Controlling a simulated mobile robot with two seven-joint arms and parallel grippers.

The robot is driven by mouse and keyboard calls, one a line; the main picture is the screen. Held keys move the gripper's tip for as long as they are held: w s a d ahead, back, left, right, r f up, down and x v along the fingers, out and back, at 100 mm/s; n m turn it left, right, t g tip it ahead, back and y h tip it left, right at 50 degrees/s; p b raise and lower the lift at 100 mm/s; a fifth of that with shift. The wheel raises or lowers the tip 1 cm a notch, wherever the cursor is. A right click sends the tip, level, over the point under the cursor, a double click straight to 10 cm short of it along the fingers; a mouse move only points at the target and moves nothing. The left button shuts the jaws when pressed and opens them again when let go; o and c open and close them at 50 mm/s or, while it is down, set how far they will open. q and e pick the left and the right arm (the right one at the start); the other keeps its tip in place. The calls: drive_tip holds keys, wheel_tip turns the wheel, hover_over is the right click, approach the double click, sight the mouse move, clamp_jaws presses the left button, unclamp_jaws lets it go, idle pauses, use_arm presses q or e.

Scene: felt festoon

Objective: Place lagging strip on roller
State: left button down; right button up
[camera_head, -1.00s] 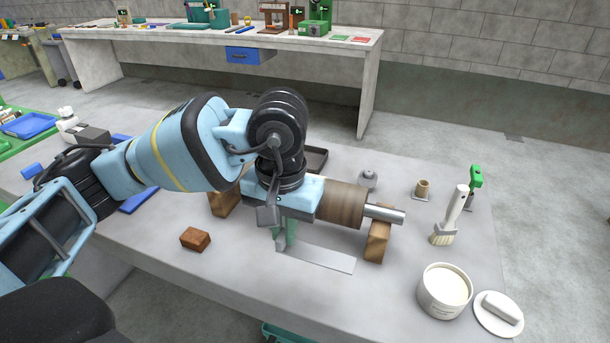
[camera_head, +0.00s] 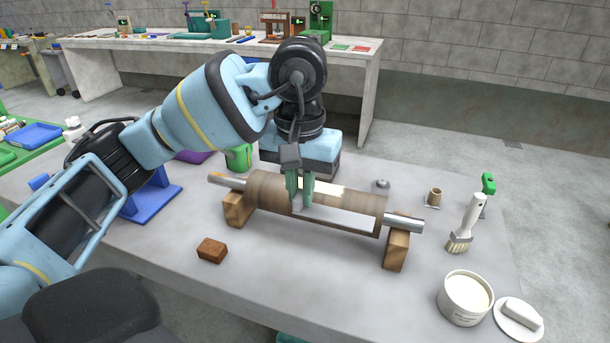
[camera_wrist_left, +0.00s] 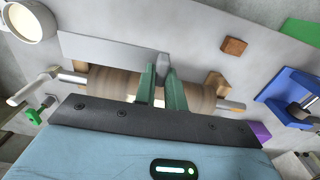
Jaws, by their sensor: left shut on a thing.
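The roller (camera_head: 265,190) is a brown drum on a steel shaft, lying across two wooden blocks. It also shows in the left wrist view (camera_wrist_left: 112,84). The lagging strip (camera_head: 345,218) is a flat, light grey band. My left gripper (camera_head: 300,206), with green fingers, is shut on the strip's left end and holds it level in front of the roller's face. In the left wrist view the strip (camera_wrist_left: 105,48) runs left from the fingertips (camera_wrist_left: 162,68), alongside the roller. Whether the strip touches the drum I cannot tell. My right gripper is not in view.
A brown block (camera_head: 212,250) lies at the front left. A white tub (camera_head: 465,297), a white bar on a dish (camera_head: 520,316) and a brush (camera_head: 465,225) stand at the right. A blue stand (camera_head: 150,198) is at the left. The front middle of the table is clear.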

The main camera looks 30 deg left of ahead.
use_arm(q)
drive_tip(key=w+a, duration=0.3)
drive_tip(key=w+a+f, duration=0.1)
drive_tip(key=w+a, duration=0.2)
drive_tip(key=w, duration=0.1)
drive_tip(key=w+a, duration=0.3)
drive_tip(key=shift+w+a+f+p, duration=0.15)
drive_tip(key=shift+a+p, duration=0.1)
drive_tip(key=shift+p, duration=0.15)
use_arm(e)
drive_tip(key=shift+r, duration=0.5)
use_arm(q)
drive_tip(key=shift+w+a, duration=0.2)
drive_tip(key=shift+f+p, duration=0.3)
drive_tip(key=shift+f, duration=1.5)
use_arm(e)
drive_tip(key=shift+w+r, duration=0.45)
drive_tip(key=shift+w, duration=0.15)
use_arm(q)
drive_tip(key=shift+f, duration=0.2)
drive_tip(key=c, duration=1.6)
unclamp_jaws()
drive_tip(key=shift+o, duration=0.6)
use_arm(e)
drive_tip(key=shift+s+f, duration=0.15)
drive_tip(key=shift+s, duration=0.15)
